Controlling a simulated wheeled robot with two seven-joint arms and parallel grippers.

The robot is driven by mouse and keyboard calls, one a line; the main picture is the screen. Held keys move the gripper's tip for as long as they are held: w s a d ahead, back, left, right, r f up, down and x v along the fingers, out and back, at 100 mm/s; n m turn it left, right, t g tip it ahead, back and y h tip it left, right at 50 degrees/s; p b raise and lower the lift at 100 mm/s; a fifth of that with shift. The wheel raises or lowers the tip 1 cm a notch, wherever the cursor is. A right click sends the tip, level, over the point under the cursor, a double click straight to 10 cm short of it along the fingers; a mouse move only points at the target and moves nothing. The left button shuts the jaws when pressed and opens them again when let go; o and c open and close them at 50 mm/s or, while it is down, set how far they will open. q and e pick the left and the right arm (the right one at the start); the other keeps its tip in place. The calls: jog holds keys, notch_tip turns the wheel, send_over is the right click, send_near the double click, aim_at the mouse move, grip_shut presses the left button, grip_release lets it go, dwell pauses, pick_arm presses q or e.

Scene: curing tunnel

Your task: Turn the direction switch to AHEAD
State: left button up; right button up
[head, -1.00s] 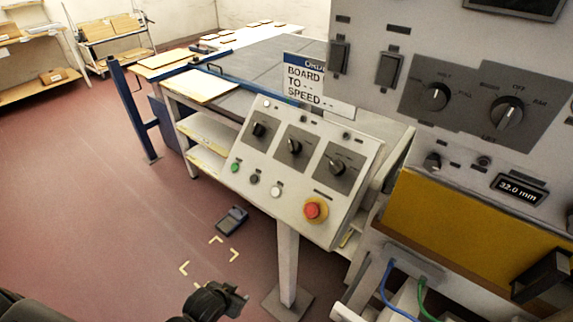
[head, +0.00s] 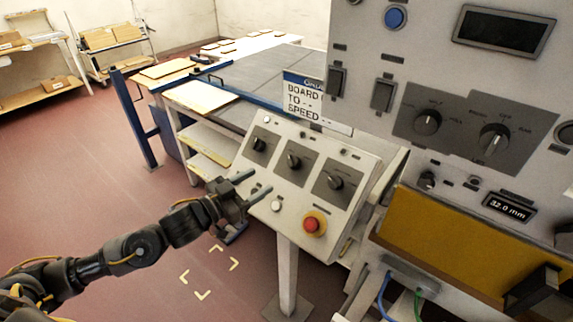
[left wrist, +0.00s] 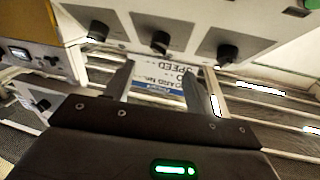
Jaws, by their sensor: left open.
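A sloped grey control panel (head: 330,215) stands on a post. It carries three black rotary switches in a row: left (head: 259,144), middle (head: 293,161) and right (head: 335,182). Their labels are too small to read, so I cannot tell which is the direction switch. My left gripper (head: 262,180) is open and empty, in front of the panel's lower left, its fingers pointing toward the switches. In the left wrist view its two fingers (left wrist: 159,68) are apart, and the three switches show along the top, clear of the fingers. My right gripper is not in view.
A red emergency button (head: 313,224) and a white button (head: 276,206) sit low on the panel. A larger machine cabinet (head: 460,90) with more knobs rises at the right. A conveyor table (head: 250,85) lies behind. The red floor at left is open.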

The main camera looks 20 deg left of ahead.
aim_at(290, 163)
pick_arm(q)
jog(key=p+x, duration=0.3)
jog(key=x, duration=0.6)
jog(key=shift+w+d+r, duration=0.1)
jog(key=shift+w+d, duration=0.05)
jog(key=shift+w, duration=0.1)
jog(key=shift+w+d+p, duration=0.3)
jog(key=shift+w+d, duration=0.05)
jog(key=shift+w, duration=0.2)
jog(key=shift+c, duration=0.4)
jog(key=c, duration=0.9)
